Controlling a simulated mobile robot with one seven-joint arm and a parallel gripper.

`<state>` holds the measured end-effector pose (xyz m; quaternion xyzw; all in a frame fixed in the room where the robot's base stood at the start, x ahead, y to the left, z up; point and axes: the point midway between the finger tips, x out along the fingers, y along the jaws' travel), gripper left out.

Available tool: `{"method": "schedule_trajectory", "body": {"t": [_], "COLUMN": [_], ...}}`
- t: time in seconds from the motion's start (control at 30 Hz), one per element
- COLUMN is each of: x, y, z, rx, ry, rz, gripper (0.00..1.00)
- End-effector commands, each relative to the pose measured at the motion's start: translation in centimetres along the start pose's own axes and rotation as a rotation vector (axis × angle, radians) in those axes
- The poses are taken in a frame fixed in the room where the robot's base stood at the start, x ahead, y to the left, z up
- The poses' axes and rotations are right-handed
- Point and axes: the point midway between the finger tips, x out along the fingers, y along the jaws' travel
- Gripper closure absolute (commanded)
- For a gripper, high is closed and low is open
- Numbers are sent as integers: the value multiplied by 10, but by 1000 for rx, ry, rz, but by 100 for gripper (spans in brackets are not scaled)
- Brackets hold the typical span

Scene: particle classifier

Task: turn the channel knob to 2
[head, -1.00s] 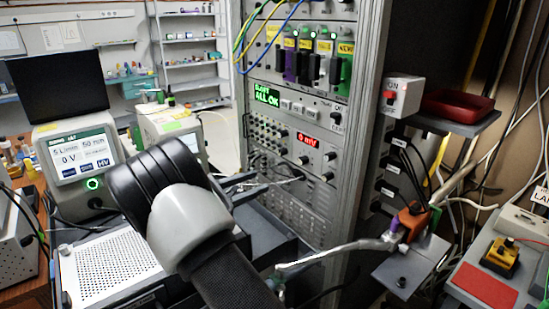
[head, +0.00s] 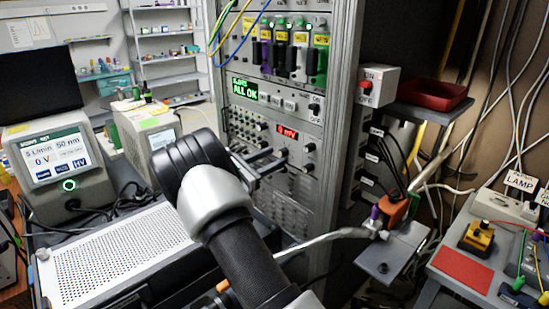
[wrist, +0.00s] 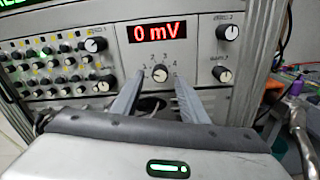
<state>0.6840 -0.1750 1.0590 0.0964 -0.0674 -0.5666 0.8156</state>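The channel knob (wrist: 160,75) is a small dark knob below the red "0 mV" display (wrist: 157,33) in the wrist view. Small numbers 1 to 4 are printed in an arc around its top. Its pointer is too small to read surely. My gripper (wrist: 159,76) is open, with one grey finger on each side of the knob. I cannot tell whether either finger touches it. In the head view, my gripper (head: 282,160) reaches the rack panel just below the display (head: 287,131), and my own arm hides part of that panel.
More knobs sit right of the display, upper (wrist: 228,32) and lower (wrist: 222,73). A field of small knobs and a larger knob (wrist: 95,45) lie to the left. A perforated metal box (head: 115,250) stands at the lower left, and a small shelf (head: 385,265) juts out at the right.

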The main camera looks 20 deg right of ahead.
Motion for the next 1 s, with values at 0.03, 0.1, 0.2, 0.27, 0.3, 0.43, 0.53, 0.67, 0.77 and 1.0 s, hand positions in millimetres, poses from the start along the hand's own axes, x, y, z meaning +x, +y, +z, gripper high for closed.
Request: {"method": "schedule_trajectory", "body": {"t": [0.03, 0.1, 0.2, 0.27, 0.3, 0.43, 0.53, 0.67, 0.77, 1.0], "x": [6, 10, 14, 14, 14, 14, 14, 14, 14, 13], "y": [0, 0, 0, 0, 0, 0, 0, 0, 0, 0], "z": [0, 0, 0, 0, 0, 0, 0, 0, 0, -2], "rx": [0, 0, 1, 1, 0, 0, 0, 0, 1, 39], "ry": [0, 1, 1, 1, 1, 1, 1, 1, 1, 0], "rz": [-1, 0, 0, 0, 0, 0, 0, 0, 0, 1], "gripper": [60, 60, 60, 60, 60, 60, 73, 95, 100, 100]}}
